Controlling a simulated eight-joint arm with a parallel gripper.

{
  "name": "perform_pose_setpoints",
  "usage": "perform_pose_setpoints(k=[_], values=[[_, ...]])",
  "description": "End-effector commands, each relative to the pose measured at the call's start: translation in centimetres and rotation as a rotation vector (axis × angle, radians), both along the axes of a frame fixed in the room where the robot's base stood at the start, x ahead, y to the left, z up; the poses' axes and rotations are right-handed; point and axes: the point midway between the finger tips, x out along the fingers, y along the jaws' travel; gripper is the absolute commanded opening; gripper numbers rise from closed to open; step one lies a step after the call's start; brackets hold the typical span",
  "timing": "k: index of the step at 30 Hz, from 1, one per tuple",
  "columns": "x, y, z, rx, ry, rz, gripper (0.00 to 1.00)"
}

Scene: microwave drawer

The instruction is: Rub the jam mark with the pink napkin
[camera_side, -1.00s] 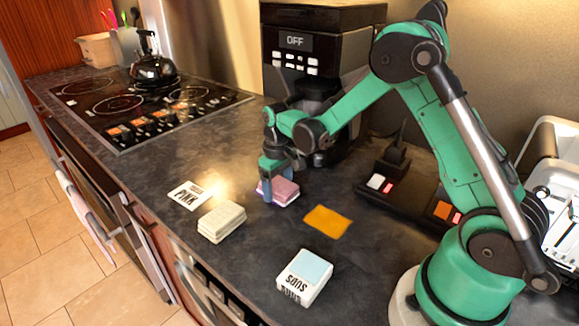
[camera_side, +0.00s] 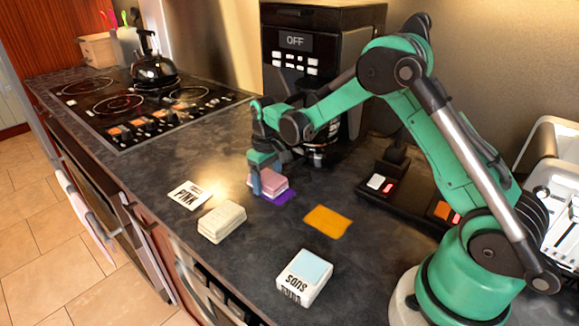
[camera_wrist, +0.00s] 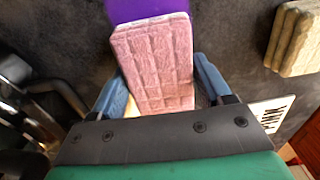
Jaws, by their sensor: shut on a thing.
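The pink napkin (camera_side: 268,179), a folded quilted pad, is held between the blue fingers of my gripper (camera_side: 266,184). In the wrist view the pink napkin (camera_wrist: 155,60) fills the space between both fingers of my gripper (camera_wrist: 160,90). A flat purple mark (camera_side: 283,198) shows on the counter at the napkin's lower right; the purple mark (camera_wrist: 140,8) also shows past the napkin's far end in the wrist view. Part of it is hidden by the napkin. I cannot tell whether the napkin touches the counter. An orange mark (camera_side: 327,221) lies to the right, apart from the napkin.
A folded cream cloth (camera_side: 222,222) and a white card reading PINK (camera_side: 188,195) lie to the left. A white box with a pale blue top (camera_side: 305,277) stands in front. A black switch strip (camera_side: 400,188) is on the right; a coffee machine (camera_side: 315,55) stands behind.

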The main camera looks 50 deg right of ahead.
Motion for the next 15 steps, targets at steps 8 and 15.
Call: perform_pose_setpoints(k=[8,15], values=[[2.0,0.0,0.3,0.000,0.000,0.000,0.14],[1.9,0.0,3.2,0.000,0.000,-0.001,0.14]])
